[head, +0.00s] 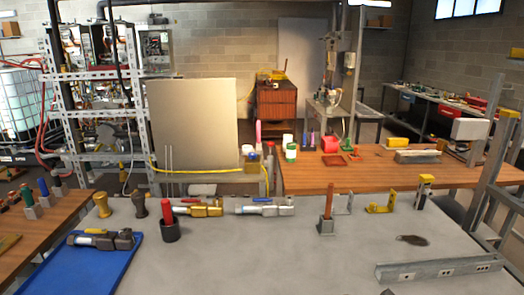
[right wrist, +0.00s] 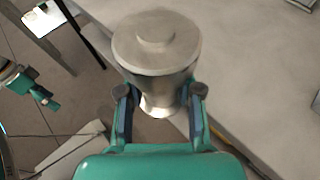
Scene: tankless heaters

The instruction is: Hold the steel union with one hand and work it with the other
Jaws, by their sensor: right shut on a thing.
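The steel union (right wrist: 156,45) is a silver, round, waisted piece with a wide flat top and a small raised disc on it. It shows large in the right wrist view. My right gripper (right wrist: 159,100) is shut on its narrower lower part, with one finger on each side. A pale table surface lies beyond it. A teal and dark part at the left edge of that view looks like my left gripper (right wrist: 42,95); it is apart from the union, and its jaws are not clear. Neither gripper shows in the head view.
A wooden bench (head: 350,178) stands behind. The table's front middle is clear.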

